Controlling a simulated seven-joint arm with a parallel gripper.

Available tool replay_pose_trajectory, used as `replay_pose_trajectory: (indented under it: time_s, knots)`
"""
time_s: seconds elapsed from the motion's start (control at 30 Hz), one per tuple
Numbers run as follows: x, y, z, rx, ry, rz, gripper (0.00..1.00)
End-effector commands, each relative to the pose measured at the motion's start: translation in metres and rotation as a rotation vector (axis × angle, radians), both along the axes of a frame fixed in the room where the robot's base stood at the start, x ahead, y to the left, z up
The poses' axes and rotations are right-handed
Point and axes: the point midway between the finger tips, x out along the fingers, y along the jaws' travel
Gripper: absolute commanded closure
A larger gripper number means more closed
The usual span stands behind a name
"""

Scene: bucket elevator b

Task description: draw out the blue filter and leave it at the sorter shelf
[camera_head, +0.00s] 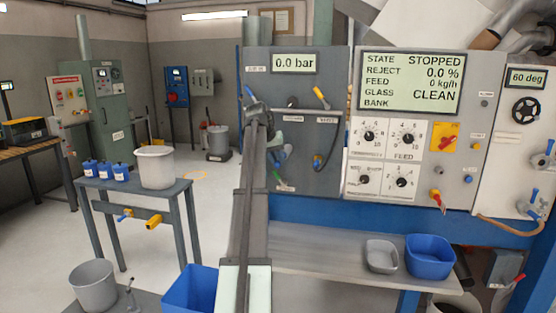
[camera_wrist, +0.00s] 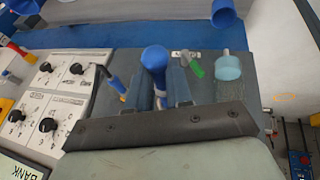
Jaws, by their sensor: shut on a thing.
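A blue round-ended piece, which I take as the blue filter (camera_wrist: 154,57), is between the fingers of my gripper (camera_wrist: 164,86) in the wrist view. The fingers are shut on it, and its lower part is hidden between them. I cannot tell whether the filter is still seated in the panel. The grey shelf (camera_head: 320,245), likely the sorter shelf, is below the panels.
A grey tray (camera_head: 381,256) and a blue bin (camera_head: 430,257) occupy the shelf's right part; its left part is clear.

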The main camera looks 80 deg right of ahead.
Motion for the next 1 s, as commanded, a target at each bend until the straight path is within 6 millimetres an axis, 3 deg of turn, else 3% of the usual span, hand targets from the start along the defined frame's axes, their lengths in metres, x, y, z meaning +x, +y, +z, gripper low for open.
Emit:
replay_pose_trajectory:
  time_s: [1.0]
  knots:
    - [0.0, 0.033, 0.0, -0.001, 0.0, 0.0, 1.0]
